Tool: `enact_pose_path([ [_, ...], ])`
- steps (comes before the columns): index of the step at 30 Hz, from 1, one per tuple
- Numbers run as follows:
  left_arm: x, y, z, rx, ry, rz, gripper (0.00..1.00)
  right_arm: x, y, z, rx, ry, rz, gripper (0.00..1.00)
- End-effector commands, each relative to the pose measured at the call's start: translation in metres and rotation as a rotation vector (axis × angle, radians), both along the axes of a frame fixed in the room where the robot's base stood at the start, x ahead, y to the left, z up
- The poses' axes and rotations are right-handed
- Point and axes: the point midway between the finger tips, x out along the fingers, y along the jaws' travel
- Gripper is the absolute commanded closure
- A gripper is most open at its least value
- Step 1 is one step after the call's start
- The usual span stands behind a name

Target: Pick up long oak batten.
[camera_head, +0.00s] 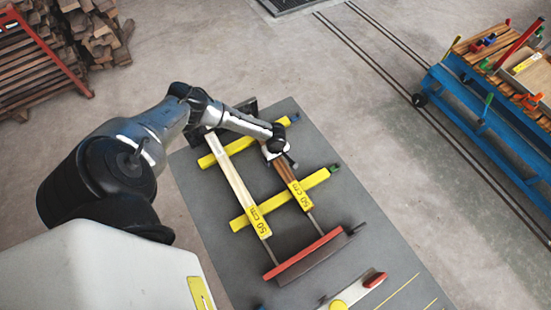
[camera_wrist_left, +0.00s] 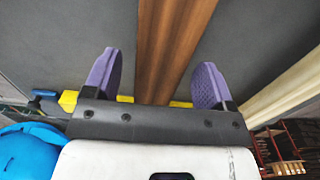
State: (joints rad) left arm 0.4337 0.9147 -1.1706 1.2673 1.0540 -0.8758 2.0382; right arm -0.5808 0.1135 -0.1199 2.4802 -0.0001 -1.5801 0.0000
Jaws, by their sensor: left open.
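Two battens with yellow "50 cm" labels lie roughly side by side across yellow bars. One is a brown wooden batten (camera_head: 288,172); the other is a pale wooden batten (camera_head: 234,180) to its left, looking longer. I cannot tell for sure which is oak. My left gripper (camera_head: 279,157) is over the far end of the brown batten. In the left wrist view, its purple fingers (camera_wrist_left: 158,62) are open on either side of the brown batten (camera_wrist_left: 168,50), with gaps showing. The pale batten (camera_wrist_left: 285,88) is right of the fingers. My right gripper is not in view.
The yellow bars (camera_head: 254,217) rest on a grey tabletop (camera_head: 340,215). A red-edged piece (camera_head: 305,255) lies beyond the battens' near ends. A blue-framed bench (camera_head: 485,110) stands at right, stacked wood (camera_head: 85,30) at upper left. The tabletop right of the battens is clear.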

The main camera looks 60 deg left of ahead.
Motion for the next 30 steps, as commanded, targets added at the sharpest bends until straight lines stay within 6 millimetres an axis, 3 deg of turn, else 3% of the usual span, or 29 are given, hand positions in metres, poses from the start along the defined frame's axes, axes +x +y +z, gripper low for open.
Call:
enact_pose_path([
  [8,0.0002,-0.0001,-0.0023,0.0,-0.001,0.0,0.22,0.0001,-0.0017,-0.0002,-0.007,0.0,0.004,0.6],
  [30,0.0001,0.0,-0.0021,0.0,0.0,0.0,0.92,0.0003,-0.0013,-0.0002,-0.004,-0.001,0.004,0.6],
])
